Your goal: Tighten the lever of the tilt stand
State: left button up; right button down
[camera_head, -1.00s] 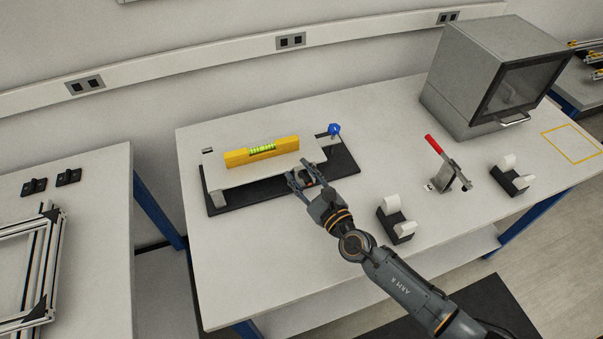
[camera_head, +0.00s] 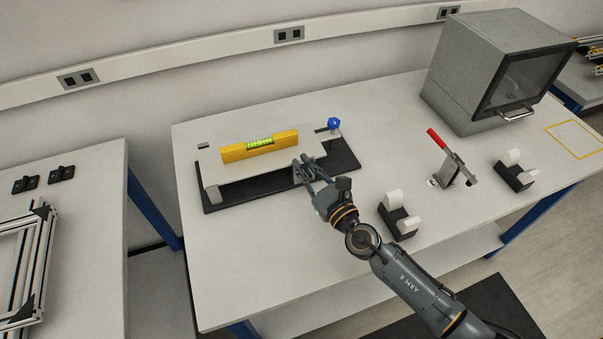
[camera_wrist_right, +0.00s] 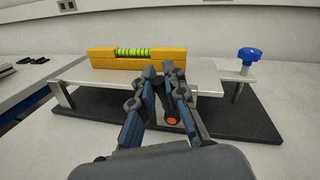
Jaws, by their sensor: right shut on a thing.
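The tilt stand has a pale plate (camera_head: 232,173) above a black base (camera_head: 345,157), with a blue knob (camera_head: 334,123) at its right end. A yellow spirit level (camera_head: 238,153) with a green vial lies on the plate. My right gripper (camera_head: 303,167) is at the plate's front right edge. In the right wrist view its fingers (camera_wrist_right: 162,80) are close together, shut on the lever, which they mostly hide. A small orange round part (camera_wrist_right: 172,121) shows low between the fingers; I cannot tell the lever's angle. My left gripper is out of view.
A red-handled toggle clamp (camera_head: 449,160) and two black holders with white rollers (camera_head: 398,220) (camera_head: 514,172) stand to the right. A grey box with a glass door (camera_head: 465,75) is at the back right. The table front left of my right arm is clear.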

jog(key=shift+w+d+f+m+t+b, duration=0.15)
jog(key=shift+d+m+b, duration=0.2)
jog(key=shift+m+b, duration=0.45)
jog(key=shift+w+d+r+m+t+b, duration=0.1)
jog(key=shift+d+m+t+b, duration=0.2)
jog(key=shift+m+b, duration=0.45)
jog(key=shift+w+d+f+m+t+b, duration=0.1)
jog(key=shift+d+m+b, duration=0.3)
jog(key=shift+m+b, duration=0.4)
jog(key=c, duration=1.4)
grip_release()
jog(key=shift+o, duration=0.2)
jog(key=v, duration=1.2)
